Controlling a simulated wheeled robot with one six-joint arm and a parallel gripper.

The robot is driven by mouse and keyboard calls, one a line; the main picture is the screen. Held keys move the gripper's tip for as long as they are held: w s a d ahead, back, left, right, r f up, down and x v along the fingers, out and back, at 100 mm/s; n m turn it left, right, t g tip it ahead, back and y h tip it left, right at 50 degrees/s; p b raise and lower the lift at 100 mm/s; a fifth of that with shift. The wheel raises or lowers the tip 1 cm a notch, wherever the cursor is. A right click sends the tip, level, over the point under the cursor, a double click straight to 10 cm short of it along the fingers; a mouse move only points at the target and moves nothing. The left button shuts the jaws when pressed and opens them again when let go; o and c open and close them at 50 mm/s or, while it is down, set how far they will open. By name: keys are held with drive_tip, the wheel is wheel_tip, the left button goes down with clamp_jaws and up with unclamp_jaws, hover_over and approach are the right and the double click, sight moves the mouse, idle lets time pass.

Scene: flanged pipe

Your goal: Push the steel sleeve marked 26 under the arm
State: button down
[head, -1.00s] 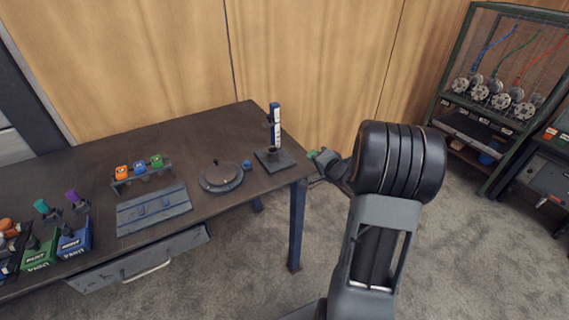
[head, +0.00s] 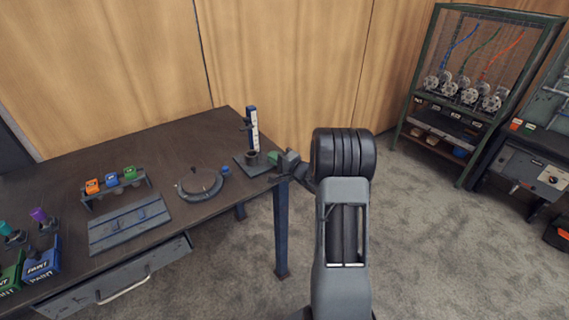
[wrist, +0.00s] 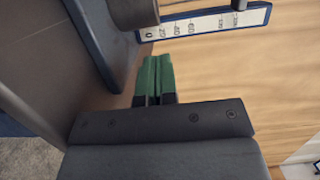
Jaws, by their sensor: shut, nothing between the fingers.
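A grey steel sleeve (head: 251,155) stands on the base plate (head: 243,166) of the measuring stand, beside its upright post; no mark on it is readable. In the wrist view the sleeve (wrist: 133,10) is cut off by the top edge. The stand's arm (head: 244,126) sticks out from the post, higher than the sleeve. My gripper (head: 272,157) is at the stand's right side, low, near the sleeve. In the wrist view its green fingers (wrist: 154,80) are together and empty, with their tips just short of the sleeve; contact cannot be told.
The post carries a white scale (head: 253,129). The stand is at the table's (head: 190,135) right corner. Left of it are a round turntable (head: 200,184), a small blue item (head: 225,170), a grey slotted board (head: 130,222) and a rack of coloured blocks (head: 115,185). Wooden panels stand behind.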

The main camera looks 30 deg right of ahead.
sight(257, 156)
drive_tip(key=shift+w+a, duration=0.3)
drive_tip(key=shift+a, duration=0.5)
drive_tip(key=shift+w+a, duration=0.3)
drive_tip(key=shift+a, duration=0.5)
drive_tip(key=shift+w+a+p, duration=0.35)
drive_tip(key=shift+w+a, duration=0.05)
drive_tip(key=shift+a, duration=0.4)
drive_tip(key=shift+d, duration=0.1)
drive_tip(key=shift+d, duration=0.1)
